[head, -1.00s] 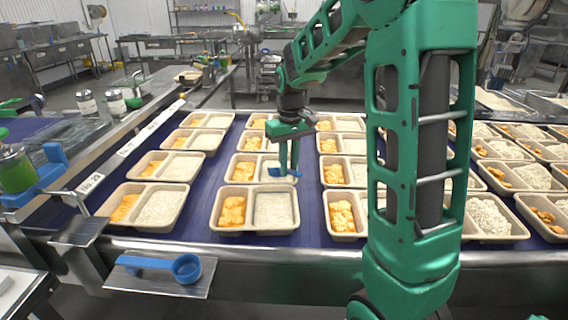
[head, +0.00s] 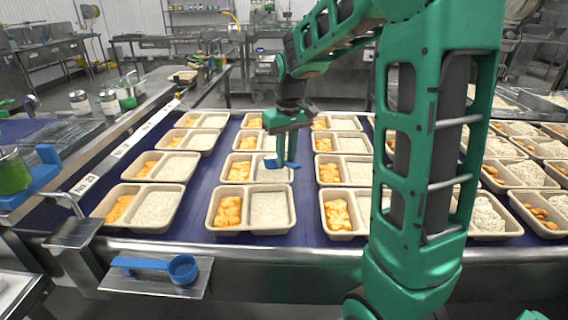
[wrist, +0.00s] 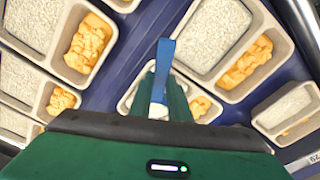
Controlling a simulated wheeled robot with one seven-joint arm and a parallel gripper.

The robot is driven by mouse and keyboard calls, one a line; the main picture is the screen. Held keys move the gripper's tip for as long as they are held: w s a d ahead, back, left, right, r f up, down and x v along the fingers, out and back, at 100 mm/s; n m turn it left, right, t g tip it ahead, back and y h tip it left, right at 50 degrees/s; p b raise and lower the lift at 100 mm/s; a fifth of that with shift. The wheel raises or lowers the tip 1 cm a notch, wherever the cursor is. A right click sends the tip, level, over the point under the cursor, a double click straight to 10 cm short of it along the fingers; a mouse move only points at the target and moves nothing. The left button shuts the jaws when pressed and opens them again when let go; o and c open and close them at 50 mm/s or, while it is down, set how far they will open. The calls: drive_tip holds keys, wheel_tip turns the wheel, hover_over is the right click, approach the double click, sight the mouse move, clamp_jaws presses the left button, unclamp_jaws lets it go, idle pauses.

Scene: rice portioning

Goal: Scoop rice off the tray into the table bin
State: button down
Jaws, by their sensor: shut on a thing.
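My gripper (head: 284,160) is shut on a blue utensil (head: 280,164) and hangs over the middle column of trays. In the wrist view the utensil (wrist: 162,70) sticks out from between the green fingers (wrist: 160,105). Whether it carries rice cannot be told. Beige two-part trays hold orange food on the left and white rice on the right. One tray (head: 209,221) stands nearest the front, with rice (head: 270,209) lying flat in it. The tray behind it (head: 227,179) is partly hidden by the gripper. I cannot tell which container is the table bin.
Several trays stand in columns on the dark blue belt (head: 205,185). Metal pans with rice (head: 545,103) stand at the back right. My arm hides part of the right columns.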

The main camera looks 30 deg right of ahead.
drive_tip(key=shift+r, duration=2.6)
